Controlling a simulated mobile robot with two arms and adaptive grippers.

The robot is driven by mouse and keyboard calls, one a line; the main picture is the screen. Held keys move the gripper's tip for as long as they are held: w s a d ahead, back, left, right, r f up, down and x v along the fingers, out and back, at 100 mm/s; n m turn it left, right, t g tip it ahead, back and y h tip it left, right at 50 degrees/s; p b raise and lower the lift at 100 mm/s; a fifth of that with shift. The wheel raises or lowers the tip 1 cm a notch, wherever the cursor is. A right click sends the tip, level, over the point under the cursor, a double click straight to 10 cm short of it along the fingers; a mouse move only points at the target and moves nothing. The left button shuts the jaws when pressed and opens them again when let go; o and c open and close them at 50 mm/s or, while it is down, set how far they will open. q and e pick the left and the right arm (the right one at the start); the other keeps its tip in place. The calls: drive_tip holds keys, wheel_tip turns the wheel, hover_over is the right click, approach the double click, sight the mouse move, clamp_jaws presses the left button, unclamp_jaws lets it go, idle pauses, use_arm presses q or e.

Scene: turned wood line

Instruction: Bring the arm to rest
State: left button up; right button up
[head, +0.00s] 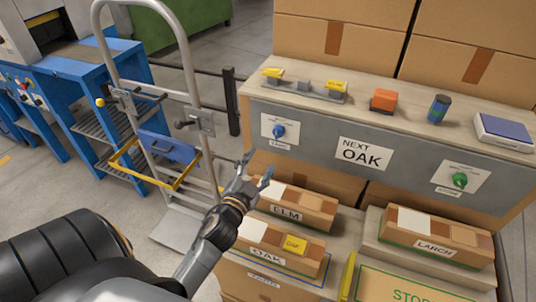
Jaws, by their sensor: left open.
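My left arm comes in from the lower left of the head view. Its gripper (257,172) is open and empty, with its fingers spread and pointing up. It is in front of the grey panel of the bench (310,115), over the left side of the carton marked ELM (310,204) in the picture. I cannot tell whether it touches anything. The carton marked OAK (262,238), with a yellow tag (294,244) on it, is below and to its right. My right gripper is not in view.
A hand truck (187,75) with a blue bin stands left of my gripper. A blue machine (85,70) is further left. A carton marked LARCH (437,235) sits at right.

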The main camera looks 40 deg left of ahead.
use_arm(q)
drive_tip(key=s+d+f+n+g+h, duration=0.1)
drive_tip(key=s+d+f+g, duration=0.35)
drive_tip(key=s, duration=0.35)
drive_tip(key=s+d+f+n+g+h, duration=0.1)
drive_tip(key=s+d+f+g+h, duration=0.15)
drive_tip(key=s+d+g, duration=0.35)
drive_tip(key=s+d+f+n+g+h, duration=0.1)
drive_tip(key=s+d+f+g, duration=0.3)
drive_tip(key=s, duration=0.5)
wheel_tip(320, 180, down, 27)
drive_tip(key=s, duration=0.1)
drive_tip(key=s+a+f+g, duration=0.2)
drive_tip(key=s+a+f, duration=0.1)
drive_tip(key=s+f, duration=1.1)
drive_tip(key=s, duration=0.2)
drive_tip(key=shift+s+f+p, duration=0.3)
drive_tip(key=shift+f+p, duration=0.1)
drive_tip(key=shift+a+y, duration=0.1)
drive_tip(key=shift+y, duration=0.15)
